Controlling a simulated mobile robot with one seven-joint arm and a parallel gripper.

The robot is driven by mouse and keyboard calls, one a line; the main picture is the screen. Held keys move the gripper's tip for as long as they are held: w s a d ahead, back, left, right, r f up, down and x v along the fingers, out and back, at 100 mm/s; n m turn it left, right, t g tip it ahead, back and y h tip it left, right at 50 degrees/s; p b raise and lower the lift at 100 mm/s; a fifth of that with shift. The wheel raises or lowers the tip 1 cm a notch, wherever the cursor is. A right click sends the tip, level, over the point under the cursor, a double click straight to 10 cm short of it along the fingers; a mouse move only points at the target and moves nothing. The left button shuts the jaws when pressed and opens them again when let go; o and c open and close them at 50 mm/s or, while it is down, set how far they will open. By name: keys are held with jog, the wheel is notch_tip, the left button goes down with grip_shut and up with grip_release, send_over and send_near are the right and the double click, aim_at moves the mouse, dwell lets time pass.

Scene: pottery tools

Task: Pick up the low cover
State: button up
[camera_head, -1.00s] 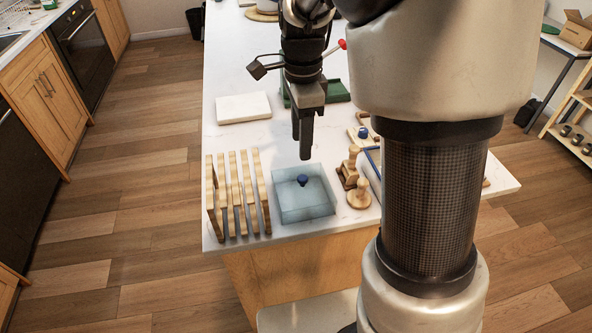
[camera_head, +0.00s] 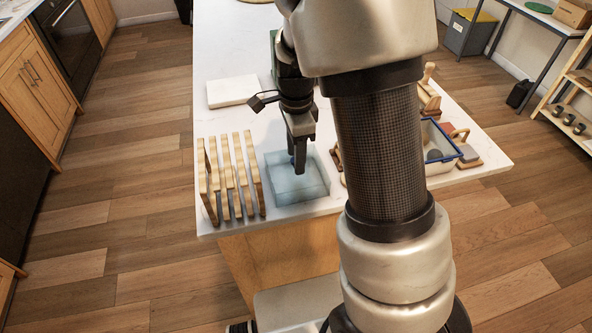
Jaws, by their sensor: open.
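The low cover (camera_head: 297,191) is a pale blue, see-through, square box shape standing on the near end of the white table, right of a wooden rack. My gripper (camera_head: 298,168) points down at the middle of its top, with the fingers open. The fingertips overlap the place of the cover's dark blue knob, which is hidden behind them. I cannot tell whether the fingers touch the knob or the cover's top.
The wooden slatted rack (camera_head: 230,178) stands close left of the cover. A white slab (camera_head: 232,91) lies farther back. A blue-rimmed tray (camera_head: 440,158) with items is to the right, beyond my arm. The table (camera_head: 222,33) is clear at the far left.

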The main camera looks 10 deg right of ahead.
grip_shut()
jog(key=shift+r, duration=0.1)
